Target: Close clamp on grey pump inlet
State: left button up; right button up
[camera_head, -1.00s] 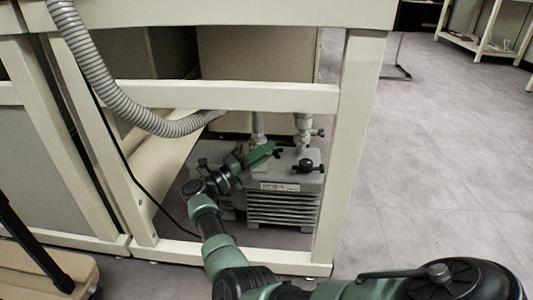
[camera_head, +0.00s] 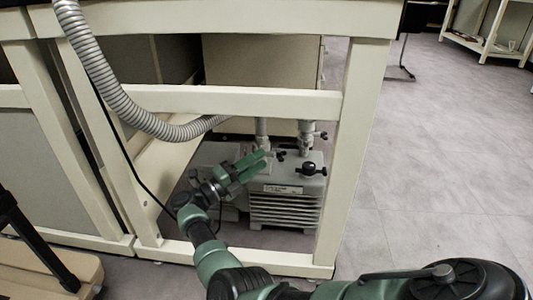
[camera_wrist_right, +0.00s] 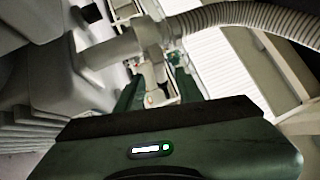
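The grey pump (camera_head: 285,205) stands on the floor under the bench frame, with two upright inlet pipes on top. The left pipe (camera_head: 261,130) rises just beyond my right gripper (camera_head: 262,160); a small dark knob (camera_head: 281,154) shows beside its foot. The right pipe (camera_head: 305,140) carries a clamp with a dark wing nut (camera_head: 321,135). In the right wrist view the green fingers of my right gripper (camera_wrist_right: 157,88) are apart, with a pale fitting (camera_wrist_right: 154,94) showing between them; I cannot tell whether they touch it. My left gripper is not in view.
The bench's lower rail (camera_head: 240,101) and right leg (camera_head: 350,165) frame the opening that my right arm reaches through. A ribbed grey hose (camera_head: 100,80) hangs at the left. A black knob (camera_head: 312,168) sits on the pump top. Open floor (camera_head: 450,180) lies to the right.

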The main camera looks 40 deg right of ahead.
jog(key=v, duration=0.3)
jog(key=shift+a, duration=0.2)
jog(key=shift+f, duration=0.1)
dwell(0.3)
